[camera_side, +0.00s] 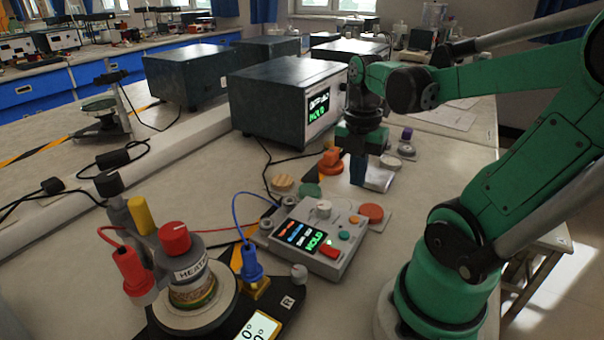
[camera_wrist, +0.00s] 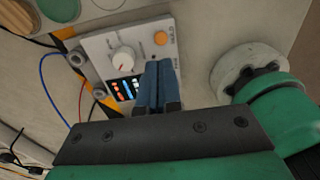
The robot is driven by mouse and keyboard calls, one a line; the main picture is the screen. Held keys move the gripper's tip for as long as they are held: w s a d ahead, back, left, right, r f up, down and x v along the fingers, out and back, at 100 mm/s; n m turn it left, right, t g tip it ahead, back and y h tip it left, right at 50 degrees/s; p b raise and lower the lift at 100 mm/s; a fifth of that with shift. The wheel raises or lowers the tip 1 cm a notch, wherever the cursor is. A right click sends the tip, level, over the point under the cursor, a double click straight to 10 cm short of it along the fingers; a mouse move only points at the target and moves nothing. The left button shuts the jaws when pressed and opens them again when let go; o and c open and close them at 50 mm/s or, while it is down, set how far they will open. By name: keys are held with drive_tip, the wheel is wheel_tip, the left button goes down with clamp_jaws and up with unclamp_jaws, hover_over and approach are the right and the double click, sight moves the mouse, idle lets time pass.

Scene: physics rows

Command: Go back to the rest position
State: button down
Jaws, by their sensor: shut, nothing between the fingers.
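My gripper (camera_side: 358,170) hangs from my green arm in the side view, above the bench behind the control box. Its blue fingers are together and hold nothing. In the wrist view the shut fingers of my gripper (camera_wrist: 158,83) cover part of the control box. The grey control box (camera_side: 315,238) has a lit screen, a white knob, and red, teal and orange buttons. The box also shows in the wrist view (camera_wrist: 98,48), with its knob and an orange button clear and its lower part hidden.
A heater unit (camera_side: 188,266) with red and blue plugs stands at front left. A dark instrument box (camera_side: 280,100) with a green display stands behind. Orange, wooden and green pieces, including an orange one (camera_side: 330,162), lie near my gripper. Cables (camera_side: 110,160) cross the left bench.

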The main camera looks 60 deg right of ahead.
drive_tip(key=w+a+r+m+t, duration=0.1)
drive_tip(key=w+a+m+t, duration=0.6)
drive_tip(key=a+m, duration=0.5)
drive_tip(key=w+m, duration=0.2)
drive_tip(key=m, duration=0.4)
drive_tip(key=shift+a+r+t, duration=0.3)
drive_tip(key=shift+a+r, duration=0.05)
